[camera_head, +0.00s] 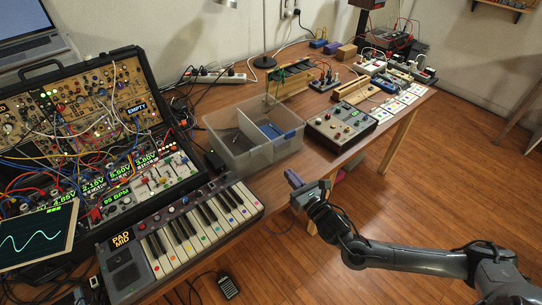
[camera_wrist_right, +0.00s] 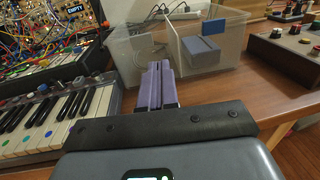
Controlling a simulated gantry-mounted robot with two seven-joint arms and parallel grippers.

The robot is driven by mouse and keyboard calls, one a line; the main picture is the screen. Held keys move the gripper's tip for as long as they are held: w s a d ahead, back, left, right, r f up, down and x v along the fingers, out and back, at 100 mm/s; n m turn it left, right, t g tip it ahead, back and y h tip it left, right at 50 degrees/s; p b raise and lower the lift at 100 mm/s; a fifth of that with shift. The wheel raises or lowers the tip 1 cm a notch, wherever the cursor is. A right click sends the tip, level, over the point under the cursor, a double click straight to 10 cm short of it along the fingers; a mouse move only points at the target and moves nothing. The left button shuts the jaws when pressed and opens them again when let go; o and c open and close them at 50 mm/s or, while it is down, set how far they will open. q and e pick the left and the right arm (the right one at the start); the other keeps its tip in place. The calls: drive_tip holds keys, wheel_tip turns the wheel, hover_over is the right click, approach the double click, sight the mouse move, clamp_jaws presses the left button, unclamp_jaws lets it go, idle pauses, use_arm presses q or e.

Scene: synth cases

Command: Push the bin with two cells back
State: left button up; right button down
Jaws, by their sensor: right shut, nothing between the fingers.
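The clear plastic bin with two cells (camera_head: 262,155) stands on the wooden table between the keyboard and a grey control box. Its right cell holds a blue item (camera_head: 269,130); a dark item lies in its left cell. My right gripper (camera_head: 292,178) is shut and empty, in front of the bin near the table's front edge. In the right wrist view the shut purple fingers (camera_wrist_right: 158,72) point toward the front wall of the bin (camera_wrist_right: 188,75). I cannot tell whether the fingertips touch it. My left gripper is not in view.
A keyboard (camera_head: 180,232) lies left of the bin, with a patch-cable synth case (camera_head: 85,130) behind it. A grey box with knobs (camera_head: 342,125) stands close to the right. A power strip (camera_head: 218,77) and cables lie behind the bin.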

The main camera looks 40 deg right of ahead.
drive_tip(key=b, duration=0.3)
approach(266, 146)
drive_tip(key=w, duration=0.3)
drive_tip(key=w+d, duration=0.1)
drive_tip(key=w, duration=0.1)
drive_tip(key=shift+w, duration=0.15)
drive_tip(key=shift+w+b, duration=0.3)
drive_tip(key=shift+w, duration=0.45)
drive_tip(key=shift+d, duration=0.1)
